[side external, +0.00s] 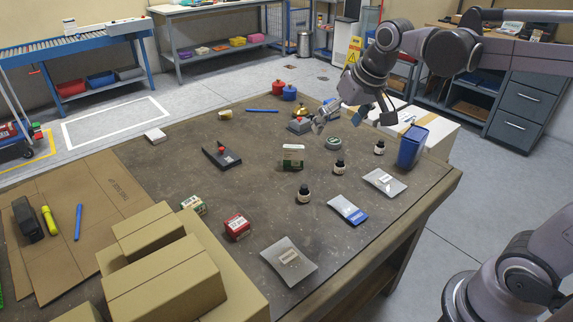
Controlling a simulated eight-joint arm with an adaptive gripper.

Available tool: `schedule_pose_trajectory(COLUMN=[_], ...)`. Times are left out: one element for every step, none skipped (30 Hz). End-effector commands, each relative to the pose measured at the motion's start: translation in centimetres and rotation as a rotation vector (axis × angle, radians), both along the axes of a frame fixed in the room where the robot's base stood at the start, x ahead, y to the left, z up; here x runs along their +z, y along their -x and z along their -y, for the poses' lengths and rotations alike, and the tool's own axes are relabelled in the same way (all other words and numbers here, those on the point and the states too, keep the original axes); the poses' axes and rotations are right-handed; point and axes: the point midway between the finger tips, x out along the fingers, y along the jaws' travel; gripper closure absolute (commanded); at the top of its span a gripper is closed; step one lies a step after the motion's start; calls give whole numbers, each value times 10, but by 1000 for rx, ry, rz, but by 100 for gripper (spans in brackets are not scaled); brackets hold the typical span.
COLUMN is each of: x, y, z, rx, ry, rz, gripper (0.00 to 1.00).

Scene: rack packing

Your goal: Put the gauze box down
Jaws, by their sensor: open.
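My gripper (352,120) is open above the far right part of the table, with its fingers spread and nothing clearly held between them. The labels are too small to read, so I cannot tell for certain which carton is the gauze box. A white and green box (292,157) stands on the table, left of and nearer than my gripper, and apart from it. A red and white box (237,227) and a small green and cream box (192,205) sit nearer the front. A small white box (155,135) lies at the far left edge.
Dark bottles (304,194) and flat packets (347,209) lie nearer than my gripper. A round green-topped tin (333,143) is just below it. A blue bin (411,147) stands at the right edge. Stacked cartons (165,278) fill the front left. The table (215,180) has bare patches mid-left.

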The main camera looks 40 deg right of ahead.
Motion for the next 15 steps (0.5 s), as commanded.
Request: schedule_pose_trajectory(x=[-6,-10,-15,-20,-25,-31,-36,-41,-48,-53,-57,-62,-66,-69,-72], y=[18,26,37,45,53,64,71,78,86,91,96,102,105,108,111], z=[-3,-5,-6,-8,-9,-11,-12,-13,-14,-15,-16,-17,-17,-17,-18], rx=[23,37,55,68,83,99,113,124,139,150,158,168,176,182,188], ry=[9,15,23,29,36,44,50,55,63,68,73,78,82,86,89], rz=[19,31,47,58,71,85,97,107,120,129,136,146,153,159,164], gripper=[10,10,10,10,10,10,10,10,10,10,10,10,10,10,10])
